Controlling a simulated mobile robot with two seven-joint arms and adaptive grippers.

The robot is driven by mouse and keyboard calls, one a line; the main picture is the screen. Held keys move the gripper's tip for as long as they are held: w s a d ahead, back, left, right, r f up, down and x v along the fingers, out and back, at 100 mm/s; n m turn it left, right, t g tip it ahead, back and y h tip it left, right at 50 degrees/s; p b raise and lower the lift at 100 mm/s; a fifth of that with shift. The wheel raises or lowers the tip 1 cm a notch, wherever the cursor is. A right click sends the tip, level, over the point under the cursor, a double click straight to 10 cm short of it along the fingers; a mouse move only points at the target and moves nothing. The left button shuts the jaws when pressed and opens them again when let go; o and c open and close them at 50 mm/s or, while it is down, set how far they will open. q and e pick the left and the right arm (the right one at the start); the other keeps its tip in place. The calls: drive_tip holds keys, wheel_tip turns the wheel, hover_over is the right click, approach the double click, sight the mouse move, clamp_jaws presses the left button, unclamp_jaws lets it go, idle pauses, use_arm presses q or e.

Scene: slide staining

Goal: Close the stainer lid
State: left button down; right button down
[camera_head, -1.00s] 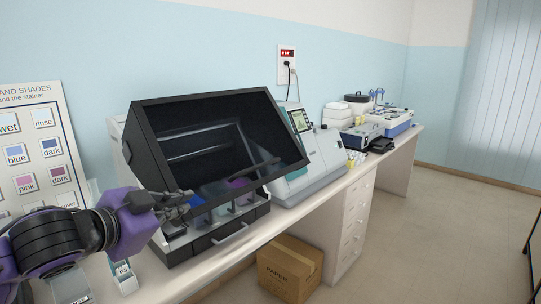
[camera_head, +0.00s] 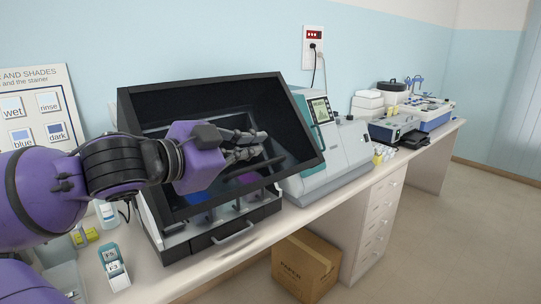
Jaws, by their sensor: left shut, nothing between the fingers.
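The stainer (camera_head: 206,236) is a black-framed machine on the bench, with a drawer handle at its front. Its dark see-through lid (camera_head: 290,115) is raised and tilted, and coloured baths show below it. My left gripper (camera_head: 262,143) is shut and empty. It shows in front of the lid's dark panel, pointing right; whether it touches the lid I cannot tell. My left arm hides the lid's left part. My right gripper is not in view.
A grey-white instrument with a screen (camera_head: 335,160) stands right of the stainer. A small slide holder (camera_head: 115,268) stands at the bench's front left. A cardboard box (camera_head: 305,265) is on the floor. A shade chart (camera_head: 45,85) leans on the wall.

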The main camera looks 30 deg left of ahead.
use_arm(q)
drive_tip(key=w+f, duration=0.5)
drive_tip(key=w, duration=0.4)
idle(0.4)
